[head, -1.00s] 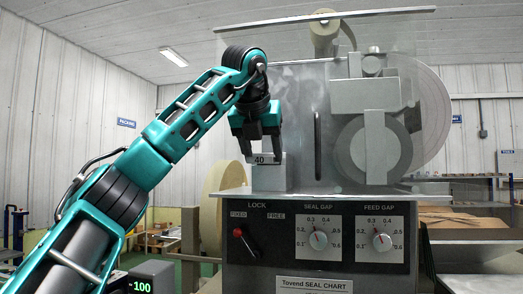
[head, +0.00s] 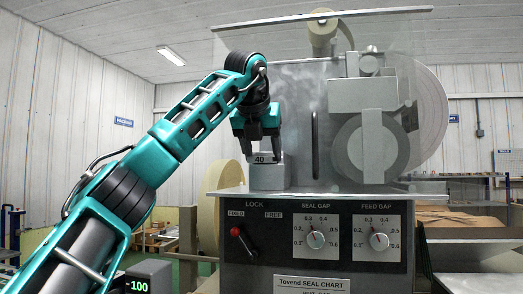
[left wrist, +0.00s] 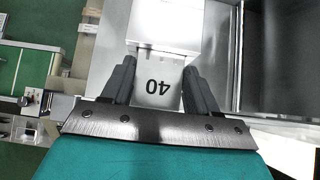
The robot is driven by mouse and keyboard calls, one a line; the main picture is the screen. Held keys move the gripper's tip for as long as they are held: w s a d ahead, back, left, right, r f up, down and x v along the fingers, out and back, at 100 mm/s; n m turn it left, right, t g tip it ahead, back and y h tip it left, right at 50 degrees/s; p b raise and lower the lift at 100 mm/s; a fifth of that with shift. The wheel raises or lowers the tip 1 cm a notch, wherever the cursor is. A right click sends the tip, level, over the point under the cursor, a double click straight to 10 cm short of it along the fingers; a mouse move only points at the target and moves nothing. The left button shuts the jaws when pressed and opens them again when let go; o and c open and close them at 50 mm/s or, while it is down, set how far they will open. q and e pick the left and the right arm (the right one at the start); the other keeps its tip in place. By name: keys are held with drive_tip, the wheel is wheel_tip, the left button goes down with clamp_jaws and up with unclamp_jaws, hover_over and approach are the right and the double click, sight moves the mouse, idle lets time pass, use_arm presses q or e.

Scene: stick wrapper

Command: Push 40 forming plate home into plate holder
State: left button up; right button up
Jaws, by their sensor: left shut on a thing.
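The forming plate marked 40 (head: 266,158) is a small pale grey block with a black number. In the head view it is at the pale plate holder block (head: 269,179) on the machine's top. My left gripper (head: 263,154) points down and is shut on the plate. In the left wrist view the plate (left wrist: 158,84) sits between the two dark fingers, its number upside down. Its far edge meets a pale block (left wrist: 165,35), with a thin dark line between them. I cannot tell how deep the plate sits. My right gripper is not in view.
The machine front has a red lock lever (head: 236,232), a seal gap dial (head: 316,240) and a feed gap dial (head: 379,241). A clear panel (head: 300,85) and rollers (head: 366,145) stand behind and right of the holder. A beige reel (head: 223,185) is behind on the left.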

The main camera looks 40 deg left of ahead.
use_arm(q)
drive_tip(key=shift+w+a, duration=0.1)
drive_tip(key=shift+w, duration=0.1)
drive_tip(key=o, duration=1.3)
drive_tip(key=v, duration=1.3)
